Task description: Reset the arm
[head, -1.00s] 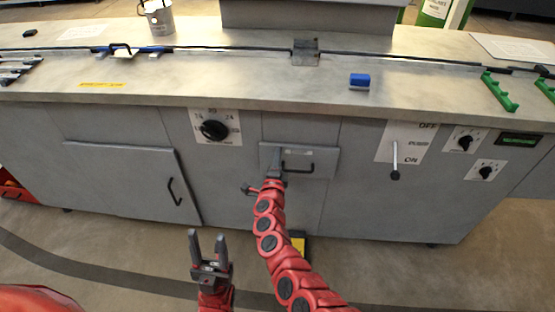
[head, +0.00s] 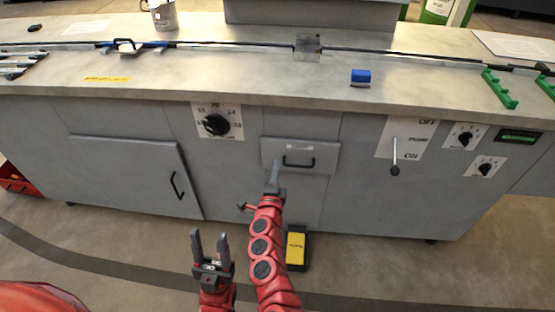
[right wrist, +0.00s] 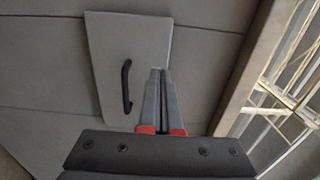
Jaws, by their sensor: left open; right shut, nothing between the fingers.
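My left gripper (head: 211,252) is open and empty, low in front of the grey cabinet, fingers pointing up. My right gripper (head: 274,168) is shut with nothing in it, just below and left of the black handle of a small drawer (head: 325,157). In the right wrist view, its closed fingers (right wrist: 157,75) lie in front of the drawer front (right wrist: 136,30), to the right of the black handle (right wrist: 127,86). The fingers are apart from the handle. The drawer looks shut.
A dial (head: 215,124), an ON/OFF lever (head: 394,156) and two small knobs sit on the cabinet front. A blue block (head: 360,77) and green racks (head: 499,88) are on the worktop. A black-and-yellow pedal (head: 296,247) is on the floor.

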